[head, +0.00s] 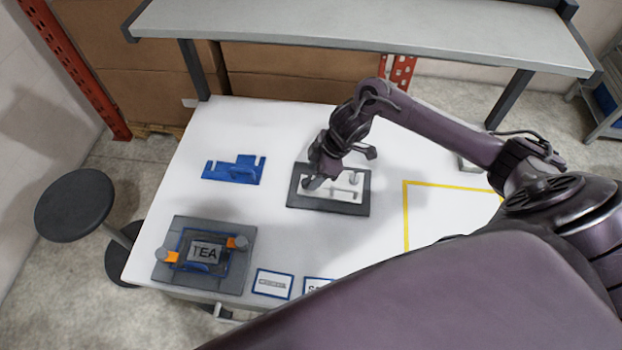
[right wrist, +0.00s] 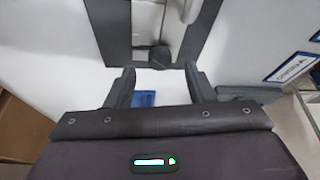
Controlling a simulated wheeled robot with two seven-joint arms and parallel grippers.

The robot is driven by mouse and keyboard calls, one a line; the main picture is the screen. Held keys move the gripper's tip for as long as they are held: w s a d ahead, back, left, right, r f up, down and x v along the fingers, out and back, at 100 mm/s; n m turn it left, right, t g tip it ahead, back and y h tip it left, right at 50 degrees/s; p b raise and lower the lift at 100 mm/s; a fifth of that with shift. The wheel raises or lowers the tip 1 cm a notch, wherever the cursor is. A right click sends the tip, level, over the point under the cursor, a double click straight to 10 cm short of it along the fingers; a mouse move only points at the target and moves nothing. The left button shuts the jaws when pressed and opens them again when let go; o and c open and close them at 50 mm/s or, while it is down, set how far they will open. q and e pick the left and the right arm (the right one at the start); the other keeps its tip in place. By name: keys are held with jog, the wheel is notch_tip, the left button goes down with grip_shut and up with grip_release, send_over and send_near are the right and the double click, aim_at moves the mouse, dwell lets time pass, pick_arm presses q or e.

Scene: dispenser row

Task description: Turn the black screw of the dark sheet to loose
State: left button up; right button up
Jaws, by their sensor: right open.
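The dark sheet (head: 330,207) lies on the white table, a dark rectangular border around a white middle with pale grey parts. It also shows in the right wrist view (right wrist: 108,28). A small black knob, which looks like the black screw (right wrist: 157,55), sits on the border in the right wrist view. In the head view my right gripper covers that spot. My right gripper (head: 318,182) is over the left part of the sheet, pointing down. Its two fingers (right wrist: 161,72) are open on either side of the screw's line, with the screw just beyond the tips. Contact cannot be told. My left gripper is not in view.
A blue bracket (head: 234,170) lies left of the sheet. A grey fixture (head: 165,247) with a TEA plate (head: 206,252) and orange clamps is at the front left. Blue-edged labels (head: 273,284) lie beside it. A yellow outline (head: 406,225) marks clear table at right. A shelf (head: 350,27) overhangs the back.

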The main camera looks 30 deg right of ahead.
aim_at(307, 183)
jog(key=shift+b+x, duration=0.9)
jog(key=shift+x, duration=0.55)
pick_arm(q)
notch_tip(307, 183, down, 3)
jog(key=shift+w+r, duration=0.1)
pick_arm(e)
jog(key=c, duration=1)
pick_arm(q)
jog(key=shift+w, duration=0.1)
